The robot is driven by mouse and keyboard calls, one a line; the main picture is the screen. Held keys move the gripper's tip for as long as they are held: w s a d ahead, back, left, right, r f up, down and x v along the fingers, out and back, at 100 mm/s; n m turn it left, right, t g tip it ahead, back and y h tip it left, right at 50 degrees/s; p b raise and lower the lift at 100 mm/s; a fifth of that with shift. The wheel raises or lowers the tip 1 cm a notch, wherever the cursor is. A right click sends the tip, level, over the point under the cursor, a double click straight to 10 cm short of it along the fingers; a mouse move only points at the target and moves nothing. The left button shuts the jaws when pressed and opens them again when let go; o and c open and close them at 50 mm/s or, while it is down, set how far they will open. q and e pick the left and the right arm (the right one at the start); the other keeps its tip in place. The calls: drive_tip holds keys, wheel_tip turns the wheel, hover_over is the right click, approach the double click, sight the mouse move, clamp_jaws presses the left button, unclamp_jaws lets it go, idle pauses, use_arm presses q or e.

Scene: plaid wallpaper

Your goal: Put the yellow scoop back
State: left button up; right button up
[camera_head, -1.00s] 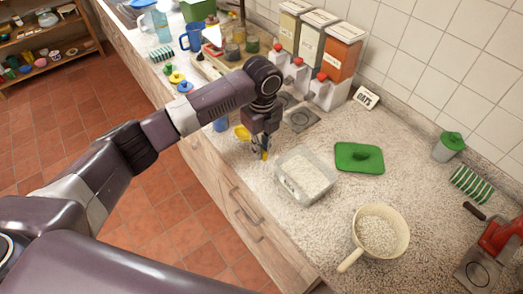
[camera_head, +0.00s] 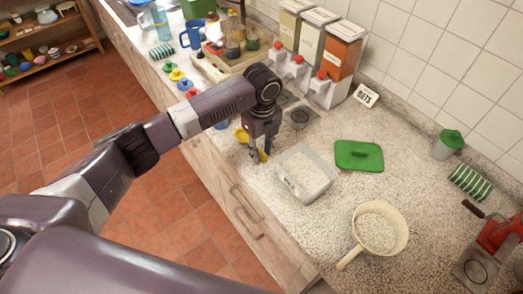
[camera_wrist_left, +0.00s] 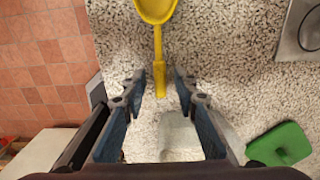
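The yellow scoop (camera_head: 243,135) lies on the speckled counter near its front edge, left of the clear tub of white grains (camera_head: 328,183). My left gripper (camera_head: 259,158) is over the scoop's handle. In the left wrist view the scoop (camera_wrist_left: 158,48) points its bowl away from me. Its handle end lies between the fingertips of my open left gripper (camera_wrist_left: 160,78), with a gap on each side. The tub (camera_wrist_left: 180,135) shows partly between the fingers there. My right gripper is not in view.
A green lid (camera_head: 359,155) lies right of the tub. A cream pan of grains (camera_head: 399,224) stands in front. Dispensers with red taps (camera_head: 340,50) stand at the wall, with an "OATS" sign (camera_head: 366,96). A green-lidded jar (camera_head: 448,146) stands at the right.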

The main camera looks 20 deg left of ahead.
use_arm(q)
wheel_tip(320, 180, up, 12)
drive_tip(key=b, duration=0.3)
drive_tip(key=shift+r, duration=0.2)
drive_tip(key=shift+d, duration=0.1)
drive_tip(key=shift+s+f, duration=0.1)
